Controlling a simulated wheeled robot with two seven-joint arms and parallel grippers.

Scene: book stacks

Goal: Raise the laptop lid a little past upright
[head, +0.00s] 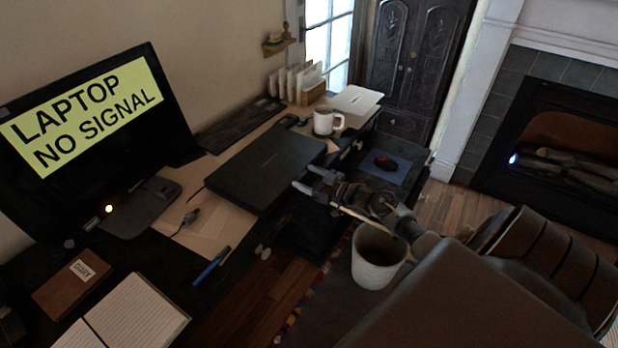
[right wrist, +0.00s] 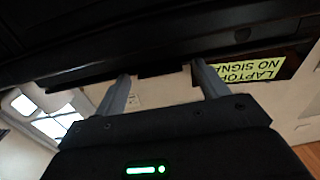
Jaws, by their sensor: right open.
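The laptop (head: 262,168) lies on the desk as a flat dark slab, and its lid looks shut. My right gripper (head: 304,178) is at the laptop's right-hand edge, with its fingers pointing toward it. In the right wrist view my right gripper (right wrist: 160,76) is open with nothing between its two fingers. The fingertips there reach a long dark edge, which may be the laptop's or the desk's. I cannot tell whether they touch it. My left gripper is not in view.

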